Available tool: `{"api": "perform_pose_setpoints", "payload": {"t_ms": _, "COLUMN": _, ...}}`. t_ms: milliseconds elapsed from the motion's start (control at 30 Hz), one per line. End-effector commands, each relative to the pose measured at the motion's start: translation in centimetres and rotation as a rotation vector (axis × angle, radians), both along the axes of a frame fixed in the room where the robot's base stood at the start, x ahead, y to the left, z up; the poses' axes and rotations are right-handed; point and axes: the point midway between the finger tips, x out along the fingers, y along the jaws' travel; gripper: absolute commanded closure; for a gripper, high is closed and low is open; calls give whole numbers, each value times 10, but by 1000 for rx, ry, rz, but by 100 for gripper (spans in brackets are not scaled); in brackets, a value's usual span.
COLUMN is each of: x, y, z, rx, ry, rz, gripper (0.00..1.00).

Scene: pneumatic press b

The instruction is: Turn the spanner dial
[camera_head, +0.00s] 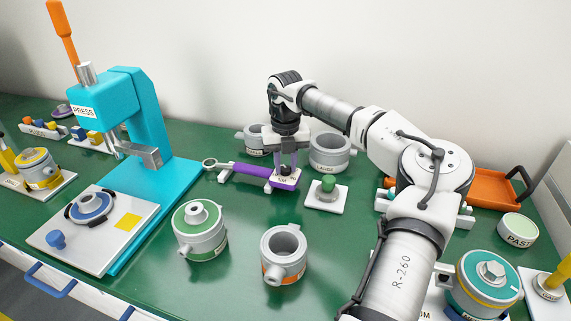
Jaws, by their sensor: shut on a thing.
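The purple spanner (246,171) lies near the middle of the green bench, with a grey ring at its left end and light supports under it. Its right end, a purple block with a white label (286,179), sits directly below my gripper. My gripper (287,168) points straight down, and its fingers reach to this end. The gripper is shut on the spanner's dial there. The dial itself is mostly hidden between the fingers, and its setting cannot be read.
A turquoise press (140,110) stands left of the spanner. Grey ring housings (331,152) stand behind it, and a white plate with a green knob (327,190) is close on its right. A green-topped cylinder (200,235) and an orange-banded ring (283,260) stand in front.

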Motion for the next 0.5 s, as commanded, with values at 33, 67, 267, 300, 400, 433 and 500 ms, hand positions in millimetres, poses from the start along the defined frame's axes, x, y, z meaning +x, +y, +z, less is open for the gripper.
{"api": "perform_pose_setpoints", "payload": {"t_ms": 33, "x": 0, "y": 0, "z": 0, "rx": 0, "ry": -1, "rz": -13, "gripper": 97}}
{"api": "perform_pose_setpoints", "payload": {"t_ms": 67, "x": 0, "y": 0, "z": 0, "rx": 0, "ry": -1, "rz": -21, "gripper": 97}}
{"api": "perform_pose_setpoints", "payload": {"t_ms": 267, "x": 0, "y": 0, "z": 0, "rx": 0, "ry": -1, "rz": -45, "gripper": 97}}
{"api": "perform_pose_setpoints", "payload": {"t_ms": 300, "x": 0, "y": 0, "z": 0, "rx": 0, "ry": -1, "rz": -47, "gripper": 97}}
{"api": "perform_pose_setpoints", "payload": {"t_ms": 400, "x": 0, "y": 0, "z": 0, "rx": 0, "ry": -1, "rz": -48, "gripper": 97}}
{"api": "perform_pose_setpoints", "payload": {"t_ms": 433, "x": 0, "y": 0, "z": 0, "rx": 0, "ry": -1, "rz": -48, "gripper": 97}}
{"api": "perform_pose_setpoints", "payload": {"t_ms": 500, "x": 0, "y": 0, "z": 0, "rx": 0, "ry": -1, "rz": -48, "gripper": 97}}
